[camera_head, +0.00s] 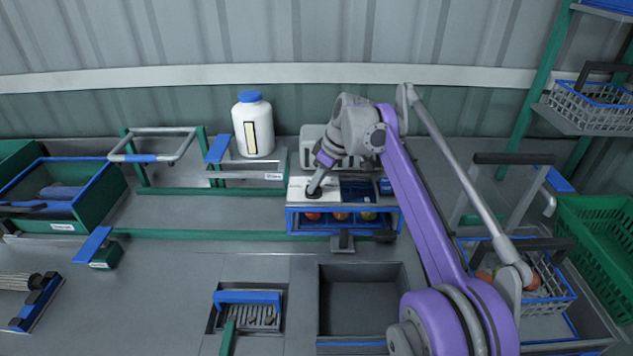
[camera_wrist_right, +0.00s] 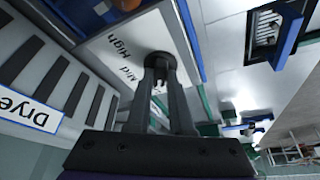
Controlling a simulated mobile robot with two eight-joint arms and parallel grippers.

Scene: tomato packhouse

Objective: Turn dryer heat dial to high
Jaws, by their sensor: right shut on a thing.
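The dryer (camera_head: 292,219) is a blue-framed unit with a white top panel at the middle of the bench. In the head view my right gripper (camera_head: 315,188) reaches down onto the panel's left part. The dial's pointer is hidden, so its setting cannot be told. My left gripper is not in view.
Red, orange and yellow round items (camera_head: 341,216) sit in the dryer's front. A white bottle with a blue cap (camera_head: 253,137) stands behind to the left. A grey bin (camera_head: 359,296) lies in front. A wire basket (camera_head: 540,308) and green crate (camera_head: 570,215) are right.

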